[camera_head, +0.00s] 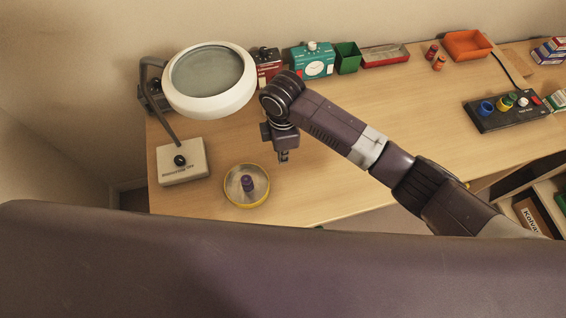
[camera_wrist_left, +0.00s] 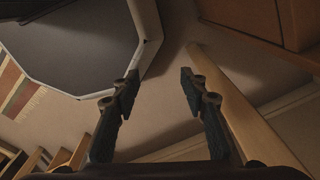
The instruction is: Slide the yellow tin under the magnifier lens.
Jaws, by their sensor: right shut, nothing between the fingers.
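The yellow tin (camera_head: 232,197) is a shallow round tin with a yellow rim and a purple knob-like piece in its middle. It sits on the desk near the front edge, right of the magnifier's base (camera_head: 172,172). The magnifier lens (camera_head: 207,72), in a thick white ring, hangs on an arm above the desk, farther back and left of the tin. My right gripper (camera_head: 283,158) points down, shut and empty, behind and right of the tin, apart from it. My left gripper (camera_wrist_left: 158,80) is open and empty in the left wrist view, away from the tin.
Along the back of the desk (camera_head: 400,110) stand a red device (camera_head: 267,66), a teal device (camera_head: 313,62), a green bin (camera_head: 347,58), a red tray (camera_head: 385,56) and an orange tray (camera_head: 467,45). A dark panel with coloured knobs (camera_head: 490,121) lies at right. The desk's middle is clear.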

